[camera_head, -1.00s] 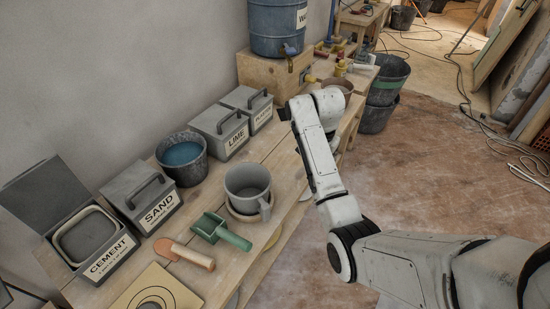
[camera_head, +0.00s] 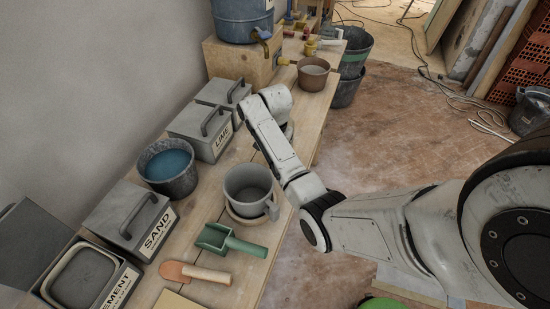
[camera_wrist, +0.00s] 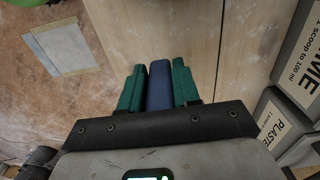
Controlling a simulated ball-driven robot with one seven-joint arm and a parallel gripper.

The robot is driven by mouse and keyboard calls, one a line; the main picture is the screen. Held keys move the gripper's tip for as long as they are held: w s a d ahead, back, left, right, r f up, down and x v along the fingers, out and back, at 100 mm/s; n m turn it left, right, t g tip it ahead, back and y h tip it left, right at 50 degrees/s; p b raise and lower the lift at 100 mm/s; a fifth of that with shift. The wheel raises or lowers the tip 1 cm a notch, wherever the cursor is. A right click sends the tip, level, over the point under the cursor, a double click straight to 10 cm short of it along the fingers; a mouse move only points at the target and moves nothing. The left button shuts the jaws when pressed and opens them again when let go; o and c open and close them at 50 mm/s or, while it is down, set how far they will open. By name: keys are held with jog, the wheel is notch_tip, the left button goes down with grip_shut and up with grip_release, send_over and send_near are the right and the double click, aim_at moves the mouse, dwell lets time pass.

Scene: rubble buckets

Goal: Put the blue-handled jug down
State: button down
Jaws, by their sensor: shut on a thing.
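In the wrist view my gripper (camera_wrist: 158,74) has its two green fingers closed on either side of a blue handle (camera_wrist: 160,90). Only this blue handle of the jug shows; the jug's body is hidden in both views. In the head view my arm's end is over the workbench (camera_head: 213,200), to the right of the LIME box, and the arm hides the gripper itself. The wrist view shows bare planks beyond the fingertips. I cannot tell whether the jug touches the bench.
A grey jug with a grey handle (camera_head: 247,185) stands nearby on the bench. A brown pot (camera_head: 313,75) stands farther back.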

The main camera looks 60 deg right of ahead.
jog(key=shift+f, duration=1.8)
jog(key=shift+f, duration=0.2)
jog(key=c, duration=0.8)
grip_release()
jog(key=shift+r, duration=0.1)
notch_tip(320, 180, up, 12)
jog(key=shift+r, duration=0.1)
